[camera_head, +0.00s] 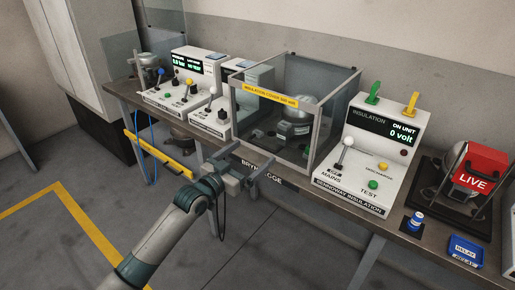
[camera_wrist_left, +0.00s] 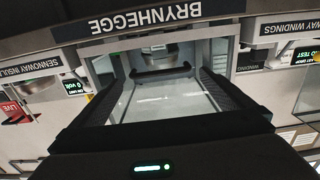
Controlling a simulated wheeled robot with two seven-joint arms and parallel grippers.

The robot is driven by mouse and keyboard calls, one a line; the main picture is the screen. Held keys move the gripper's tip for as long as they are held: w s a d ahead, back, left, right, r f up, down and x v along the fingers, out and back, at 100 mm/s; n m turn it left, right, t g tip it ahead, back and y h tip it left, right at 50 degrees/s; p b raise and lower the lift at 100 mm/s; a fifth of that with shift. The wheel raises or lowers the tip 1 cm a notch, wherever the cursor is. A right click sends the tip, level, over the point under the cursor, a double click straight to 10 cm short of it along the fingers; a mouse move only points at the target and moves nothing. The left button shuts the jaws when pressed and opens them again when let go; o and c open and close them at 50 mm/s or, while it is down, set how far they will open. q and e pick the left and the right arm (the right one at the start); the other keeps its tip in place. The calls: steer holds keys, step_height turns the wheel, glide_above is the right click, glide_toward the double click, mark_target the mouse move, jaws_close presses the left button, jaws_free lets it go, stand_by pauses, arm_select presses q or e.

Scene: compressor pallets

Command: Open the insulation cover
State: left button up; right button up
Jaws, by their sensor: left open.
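The insulation cover (camera_head: 265,94) is a clear box with a grey frame and a yellow label strip across its front. It stands down on the bench around a grey compressor (camera_head: 296,126). My left gripper (camera_head: 247,163) is in front of the bench edge, below and in front of the cover, apart from it and empty. Its two dark fingers are spread in the left wrist view (camera_wrist_left: 165,74), with the bench edge and clear panels beyond them. I see no contact between the fingers and the cover. My right gripper is not in view.
The white insulation unit (camera_head: 384,150), reading 0 volt, stands right of the cover. White winding test units (camera_head: 185,85) stand left. A red LIVE sign (camera_head: 474,172) and blue relay box (camera_head: 466,249) are at the right.

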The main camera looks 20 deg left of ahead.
arm_select(q)
steer(key=shift+x, duration=2.05)
steer(key=shift+s, duration=0.1)
